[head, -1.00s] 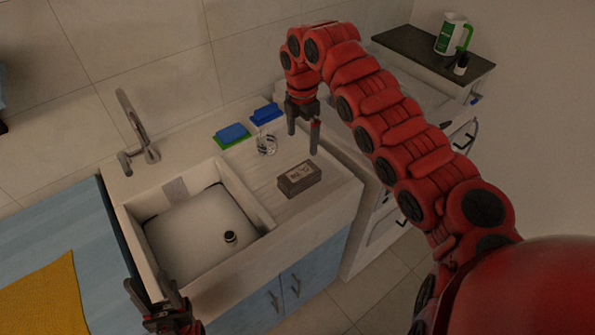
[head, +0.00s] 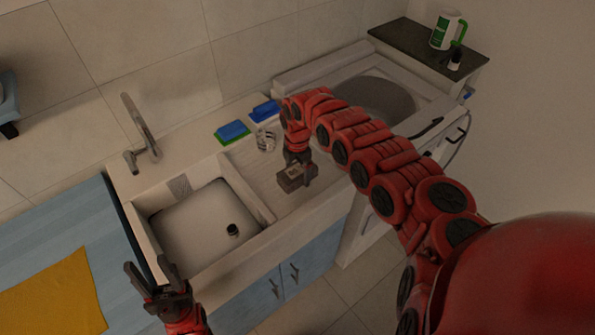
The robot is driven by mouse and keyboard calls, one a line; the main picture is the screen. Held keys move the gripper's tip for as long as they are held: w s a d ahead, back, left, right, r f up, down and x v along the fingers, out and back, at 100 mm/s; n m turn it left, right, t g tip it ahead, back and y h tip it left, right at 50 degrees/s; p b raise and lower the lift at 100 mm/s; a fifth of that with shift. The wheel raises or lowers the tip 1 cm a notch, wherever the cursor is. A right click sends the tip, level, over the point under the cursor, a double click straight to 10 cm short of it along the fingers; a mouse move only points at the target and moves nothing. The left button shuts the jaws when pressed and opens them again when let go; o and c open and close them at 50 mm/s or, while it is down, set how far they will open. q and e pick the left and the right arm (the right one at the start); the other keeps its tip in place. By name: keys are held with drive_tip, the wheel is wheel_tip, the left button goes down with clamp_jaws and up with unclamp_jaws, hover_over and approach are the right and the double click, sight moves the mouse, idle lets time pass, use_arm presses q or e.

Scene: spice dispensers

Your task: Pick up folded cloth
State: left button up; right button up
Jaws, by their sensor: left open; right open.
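A yellow-orange cloth (head: 52,294) lies flat on the blue counter at the lower left; I cannot tell whether it is folded. My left gripper (head: 147,268) is open and empty, to the right of the cloth, in front of the sink. My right gripper (head: 297,170) points down over the small brown labelled block (head: 290,181) on the drainboard. Its jaws are open and close around or beside the block; the wrist and fingers hide part of it, and I cannot tell whether they touch.
The white sink (head: 200,222) has a tall faucet (head: 139,128) behind it. Two blue sponges (head: 232,131), (head: 264,110) and a clear glass (head: 265,141) stand behind the block. A green-and-white jug (head: 445,32) and a small dark bottle (head: 455,60) are on the dark shelf at upper right.

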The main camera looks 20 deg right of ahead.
drive_tip(key=c, duration=1.4)
drive_tip(key=shift+c, duration=0.2)
